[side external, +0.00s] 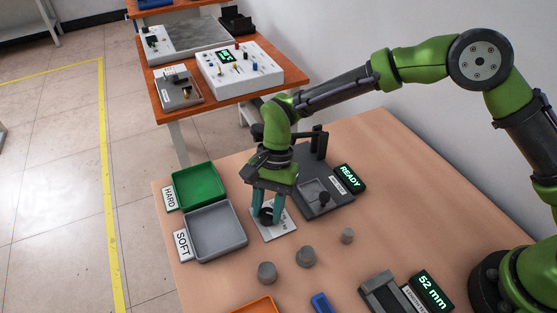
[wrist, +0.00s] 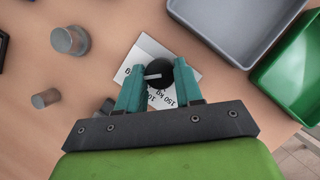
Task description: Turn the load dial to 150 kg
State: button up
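The load dial (wrist: 158,70) is a round black knob on a white plate (wrist: 150,46). Its white pointer line points left in the wrist view. In the side external view the white plate (side external: 284,228) lies on the table, the knob (side external: 266,214) between my fingers. My gripper (wrist: 159,70) has its two teal fingers on opposite sides of the knob, apparently touching it. My gripper also shows upright over the plate in the side view (side external: 267,212).
A grey SOFT tray (side external: 216,229) and green HARD tray (side external: 199,186) stand left of the plate. A dark press device (side external: 318,197) with a READY display (side external: 347,177) is at its right. Several grey cylinders (side external: 306,257) stand in front. A 52 mm gauge (side external: 383,294) is at the front right.

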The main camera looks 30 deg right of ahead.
jog(key=c, duration=0.4)
jog(key=shift+o, duration=0.2)
jog(key=shift+n, duration=0.4)
jog(key=n+h, duration=0.1)
jog(key=n, duration=0.1)
jog(key=shift+w+a+n+g, duration=0.1)
jog(key=shift+n+g, duration=0.3)
jog(key=n+h, duration=0.1)
jog(key=n, duration=0.3)
jog(key=shift+a+n+h, duration=0.1)
jog(key=shift+n+h, duration=0.2)
jog(key=shift+h, duration=0.1)
jog(key=n+h, duration=0.2)
jog(key=n, duration=0.3)
jog(key=shift+a, duration=0.15)
jog(key=shift+a+r+n+t+h, duration=0.15)
jog(key=shift+n+h, duration=0.25)
jog(key=shift+n, duration=0.8)
jog(key=shift+d+f+n+t+h, duration=0.1)
jog(key=shift+n+t+h, duration=0.25)
jog(key=shift+n, duration=0.85)
